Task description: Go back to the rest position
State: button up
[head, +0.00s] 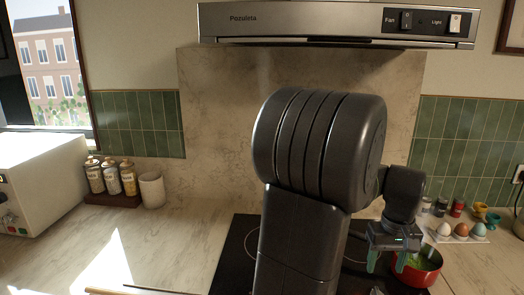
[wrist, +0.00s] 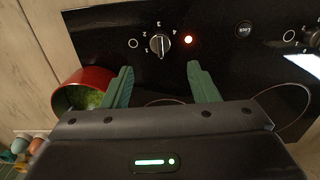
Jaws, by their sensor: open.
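My gripper (head: 388,258) is open and empty, with its green fingers pointing down over the right part of the black cooktop (head: 232,262). In the wrist view my gripper (wrist: 164,85) shows its two fingers wide apart with nothing between them. A red pot (head: 428,274) with green contents stands just right of the fingers in the head view. The red pot (wrist: 78,88) is left of the fingers in the wrist view. A stove knob (wrist: 159,44) and a lit red light (wrist: 188,39) lie beyond the fingertips. My arm hides much of the cooktop.
An egg holder (head: 462,232) with several eggs, small jars (head: 457,207) and egg cups stand right of the pot. Spice jars (head: 112,178) and a white cup (head: 151,190) stand at left, beside a white appliance (head: 40,185). The range hood (head: 335,22) hangs above. The left counter front is mostly clear.

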aim_at(378, 291)
notch_tip(378, 291, down, 10)
jog(key=shift+r, duration=0.25)
jog(key=shift+r, duration=0.15)
notch_tip(378, 291, up, 13)
notch_tip(378, 291, down, 14)
jog(key=shift+r, duration=0.25)
jog(key=m, duration=0.5)
jog(key=shift+r+m, duration=0.1)
jog(key=shift+m, duration=0.2)
jog(key=m+p, duration=0.1)
jog(key=m, duration=0.5)
notch_tip(378, 291, up, 11)
dwell(0.6)
